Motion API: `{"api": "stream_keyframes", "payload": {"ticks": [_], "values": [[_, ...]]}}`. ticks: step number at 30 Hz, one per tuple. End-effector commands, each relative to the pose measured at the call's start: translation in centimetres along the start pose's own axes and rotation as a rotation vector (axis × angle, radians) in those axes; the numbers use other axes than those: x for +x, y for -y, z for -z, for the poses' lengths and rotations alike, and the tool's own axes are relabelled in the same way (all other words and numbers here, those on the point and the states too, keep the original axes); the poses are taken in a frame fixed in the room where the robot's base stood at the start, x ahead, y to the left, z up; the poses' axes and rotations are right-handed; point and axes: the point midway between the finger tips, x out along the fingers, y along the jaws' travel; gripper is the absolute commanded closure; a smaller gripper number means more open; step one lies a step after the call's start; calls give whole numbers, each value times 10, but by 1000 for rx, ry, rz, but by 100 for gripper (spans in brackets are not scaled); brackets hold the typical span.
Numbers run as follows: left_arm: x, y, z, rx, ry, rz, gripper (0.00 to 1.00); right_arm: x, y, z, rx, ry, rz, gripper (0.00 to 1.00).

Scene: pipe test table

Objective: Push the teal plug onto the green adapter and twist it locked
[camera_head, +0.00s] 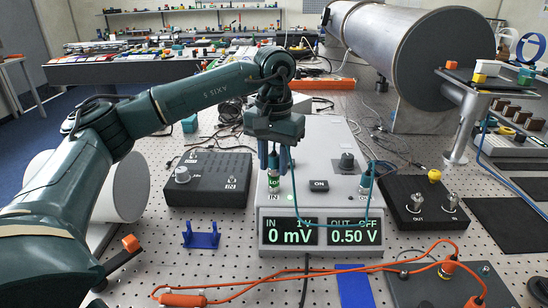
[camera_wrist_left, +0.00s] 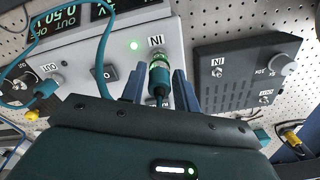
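The teal plug (camera_wrist_left: 159,76) is between the two blue fingers of my left gripper (camera_head: 273,167), with its teal cable rising in a loop. The green adapter (camera_head: 273,183) stands upright at the IN socket of the grey meter, directly below the plug; it also shows in the left wrist view (camera_wrist_left: 157,58). Plug and adapter are in line and look close together; whether they are locked is not visible. My left fingers stand on either side of the plug with narrow gaps showing, so the gripper looks open. My right gripper is not in view.
The grey meter (camera_head: 318,205) reads 0 mV and 0.50 V, with a teal connector (camera_head: 366,180) at OUT. A black box (camera_head: 210,180) stands left, another (camera_head: 424,203) right. A blue cradle (camera_head: 201,236) and an orange cable (camera_head: 330,270) lie in front.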

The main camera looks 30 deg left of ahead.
Motion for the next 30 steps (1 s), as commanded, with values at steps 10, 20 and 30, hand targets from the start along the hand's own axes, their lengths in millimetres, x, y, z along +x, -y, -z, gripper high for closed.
{"api": "stream_keyframes", "payload": {"ticks": [10, 20, 30], "values": [[-1, 0, 0, -3, -3, -2, 53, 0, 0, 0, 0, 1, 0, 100], [-18, -1, 1, -3, -9, -4, 53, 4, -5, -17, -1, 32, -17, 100], [-100, 0, 0, -3, -8, -2, 53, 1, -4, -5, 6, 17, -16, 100]]}}
